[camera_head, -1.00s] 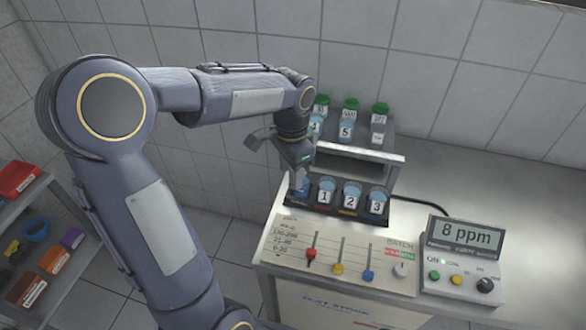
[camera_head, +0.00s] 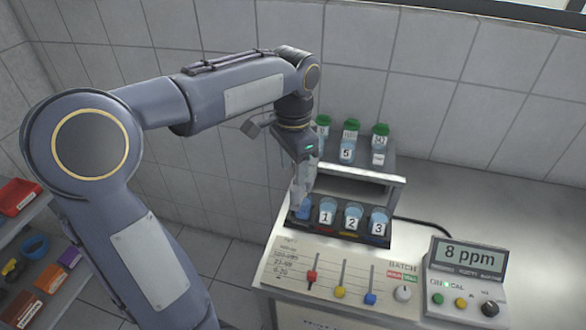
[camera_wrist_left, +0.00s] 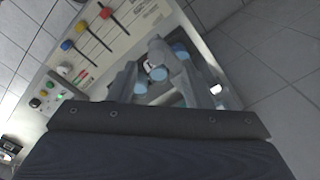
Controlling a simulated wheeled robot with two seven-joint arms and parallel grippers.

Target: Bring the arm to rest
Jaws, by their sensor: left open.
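My left arm comes in from the left, and its left gripper (camera_head: 301,198) points down at the left end of the dark front rack (camera_head: 350,236). The jaws are open at or just above a blue-topped cup (camera_head: 304,209) there; whether they touch it I cannot tell. The left wrist view shows the grey fingers (camera_wrist_left: 165,62) over the rack and its blue cups. Cups labelled 1 (camera_head: 326,214), 2 (camera_head: 352,218) and 3 (camera_head: 378,222) stand to the right. My right gripper is out of view.
Green-capped jars (camera_head: 348,143) stand on a raised shelf behind the rack. In front is a panel with red, yellow and blue sliders (camera_head: 341,291). A meter (camera_head: 467,257) reading 8 ppm stands at the right. Shelves with coloured bins (camera_head: 50,277) are at far left.

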